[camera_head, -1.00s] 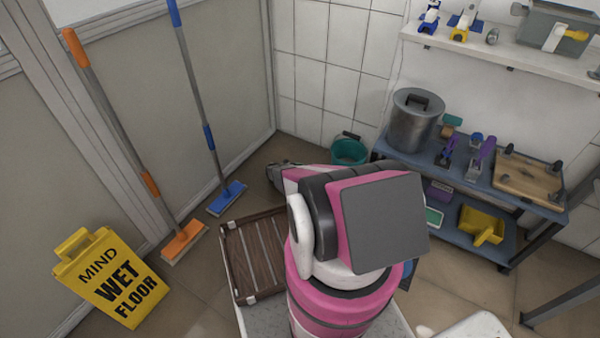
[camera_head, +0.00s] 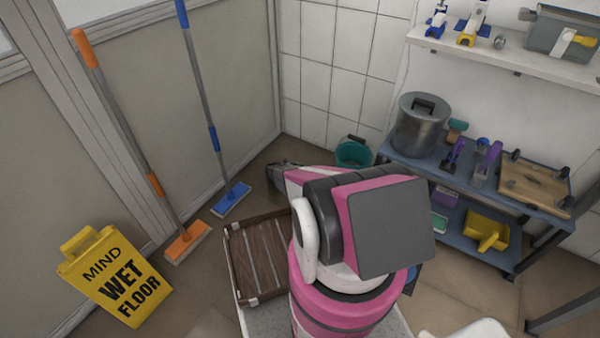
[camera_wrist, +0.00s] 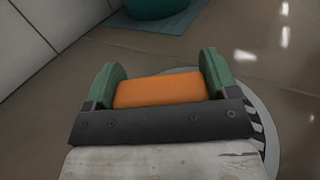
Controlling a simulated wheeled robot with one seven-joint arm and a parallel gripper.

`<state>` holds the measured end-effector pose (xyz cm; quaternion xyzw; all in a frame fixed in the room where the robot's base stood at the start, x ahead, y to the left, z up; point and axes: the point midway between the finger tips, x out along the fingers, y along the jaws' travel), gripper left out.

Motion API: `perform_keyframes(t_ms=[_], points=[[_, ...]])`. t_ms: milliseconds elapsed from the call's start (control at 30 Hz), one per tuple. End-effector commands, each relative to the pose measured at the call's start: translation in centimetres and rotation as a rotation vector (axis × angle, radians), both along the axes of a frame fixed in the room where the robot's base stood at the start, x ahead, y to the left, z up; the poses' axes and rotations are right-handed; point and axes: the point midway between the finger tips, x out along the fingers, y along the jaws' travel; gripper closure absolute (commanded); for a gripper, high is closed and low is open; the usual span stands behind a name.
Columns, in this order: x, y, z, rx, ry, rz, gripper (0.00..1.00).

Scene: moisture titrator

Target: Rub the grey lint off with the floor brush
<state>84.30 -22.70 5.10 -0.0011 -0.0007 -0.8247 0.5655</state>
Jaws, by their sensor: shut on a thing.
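In the wrist view my gripper (camera_wrist: 160,76) has its two green fingers on either side of an orange block (camera_wrist: 160,93), closed on it. This orange piece looks like the grip of the floor brush; its bristles are hidden. Below and behind it, a pale grey round plate with dark slots (camera_wrist: 266,128) lies on the brown tiled floor, largely covered by the gripper. I cannot tell whether the brush touches it. I cannot make out grey lint. In the head view my arm hides the gripper and brush.
A teal bucket (camera_head: 354,153) stands by the wall. A slatted wooden crate (camera_head: 240,275) lies left of my arm. An orange mop (camera_head: 187,243), a blue mop (camera_head: 232,199) and a yellow wet-floor sign (camera_head: 115,277) stand left. A blue shelf unit (camera_head: 400,158) stands right.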

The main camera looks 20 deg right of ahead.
Motion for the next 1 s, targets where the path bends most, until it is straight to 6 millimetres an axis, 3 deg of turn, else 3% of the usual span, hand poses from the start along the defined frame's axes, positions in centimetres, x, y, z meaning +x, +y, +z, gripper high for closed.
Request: perform_keyframes(t_ms=[267, 700, 1000], points=[[-0.5, -0.3, 0.0, 0.000, 0.000, 0.000, 0.54], [-3.0, -2.2, 0.0, 0.000, 0.000, 0.000, 0.54], [-3.1, -2.3, -0.1, 0.000, 0.000, 0.000, 0.54]])
